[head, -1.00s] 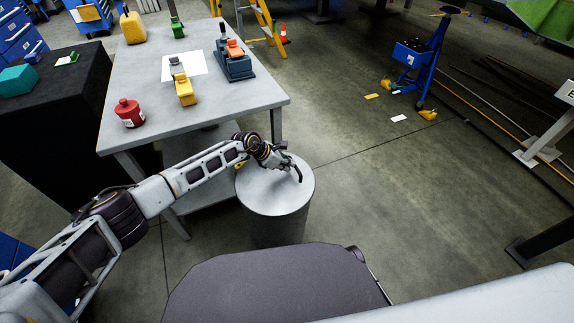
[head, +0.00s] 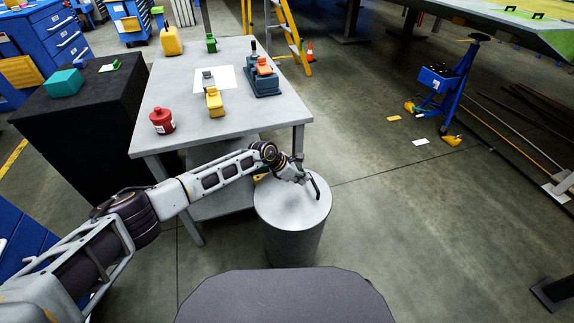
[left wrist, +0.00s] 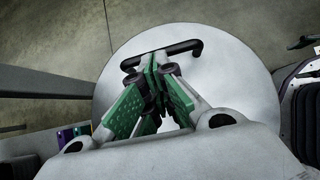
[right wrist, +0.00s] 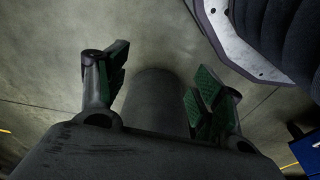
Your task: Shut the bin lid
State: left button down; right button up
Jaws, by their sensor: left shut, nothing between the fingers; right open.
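The bin (head: 290,240) is a grey cylinder standing on the floor beside the table. Its round grey lid (head: 285,208) lies flat across the top, with no gap visible from above. A dark bar handle (head: 318,187) is on the lid; it also shows in the left wrist view (left wrist: 190,46). My left gripper (left wrist: 158,66) is shut and empty, above the lid with its tips close to the handle. Whether the tips touch it I cannot tell. My right gripper (right wrist: 160,80) is open and empty, apart from the lid; it is not visible in the head view.
A grey table (head: 235,120) with a red canister (head: 162,121) and yellow and blue items stands just behind the bin, close to my left arm. The floor right of the bin is clear; a blue stand (head: 440,85) is farther off.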

pick_arm(q)
jog(key=shift+a+r, duration=0.2)
jog(key=shift+r, duration=0.2)
jog(key=p+v, duration=0.2)
jog(key=v, duration=0.8)
jog(key=shift+d+r, duration=0.4)
pick_arm(e)
notch_tip(320, 180, down, 6)
jog(key=s+d, duration=0.2)
pick_arm(q)
jog(key=shift+d, duration=0.1)
pick_arm(e)
jog(key=shift+s+d, duration=0.1)
jog(key=shift+s, duration=0.05)
